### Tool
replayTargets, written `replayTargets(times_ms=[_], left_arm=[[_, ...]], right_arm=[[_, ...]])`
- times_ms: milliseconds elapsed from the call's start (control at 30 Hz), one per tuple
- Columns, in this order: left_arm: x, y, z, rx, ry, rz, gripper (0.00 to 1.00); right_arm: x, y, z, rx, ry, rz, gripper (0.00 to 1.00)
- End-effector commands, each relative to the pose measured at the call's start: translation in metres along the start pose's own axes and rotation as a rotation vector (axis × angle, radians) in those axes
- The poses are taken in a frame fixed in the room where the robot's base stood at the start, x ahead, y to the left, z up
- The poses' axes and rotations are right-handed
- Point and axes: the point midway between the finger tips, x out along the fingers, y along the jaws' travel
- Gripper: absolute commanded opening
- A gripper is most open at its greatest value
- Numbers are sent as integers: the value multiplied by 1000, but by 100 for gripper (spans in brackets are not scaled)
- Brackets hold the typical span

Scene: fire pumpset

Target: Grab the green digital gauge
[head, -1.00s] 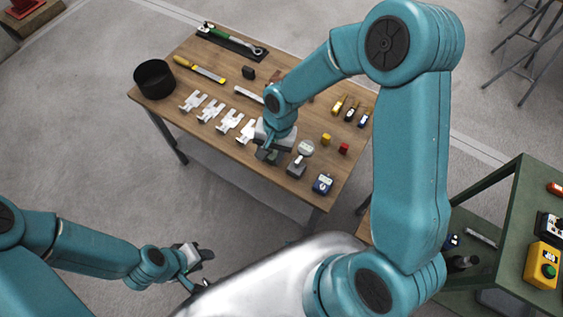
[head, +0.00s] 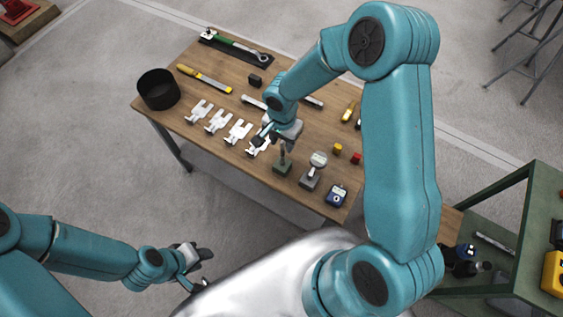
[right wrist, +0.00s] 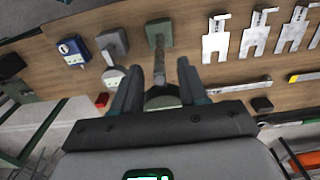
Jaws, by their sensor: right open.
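The green digital gauge stands upright on the wooden table, with a square green base (head: 282,167) and a thin stem; its head is hidden by my right gripper in the head view. My right gripper (head: 279,138) is open just above it. In the right wrist view the green base (right wrist: 159,32) shows beyond the fingertips. The stem runs back between the open fingers (right wrist: 157,70), and the round head is partly hidden behind the gripper body. I cannot tell whether a finger touches it. My left gripper (head: 196,266) is open and empty, away from the table.
A grey-based gauge (head: 310,178) stands close beside the green one. A blue device (head: 336,196) is near the table's front corner. Pale metal brackets (head: 218,121) lie to the left. A black bowl (head: 158,88) stands at the far left. A green-framed cart (head: 490,287) is on the right.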

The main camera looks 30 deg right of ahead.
Motion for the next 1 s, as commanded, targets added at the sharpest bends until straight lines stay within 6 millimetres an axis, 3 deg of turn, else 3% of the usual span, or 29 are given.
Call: replayTargets(times_ms=[233, 533, 667, 1000], left_arm=[[-12, 4, 0, 0, 0, 0, 38], [-12, 4, 0, 0, 0, 0, 38], [-12, 4, 0, 0, 0, 0, 38], [-12, 4, 0, 0, 0, 0, 38]], right_arm=[[37, -1, -2, 1, -3, 5, 43], [44, -4, -3, 0, -1, 1, 43], [44, -4, -3, 0, -1, 1, 0], [44, -4, -3, 0, -1, 1, 0]])
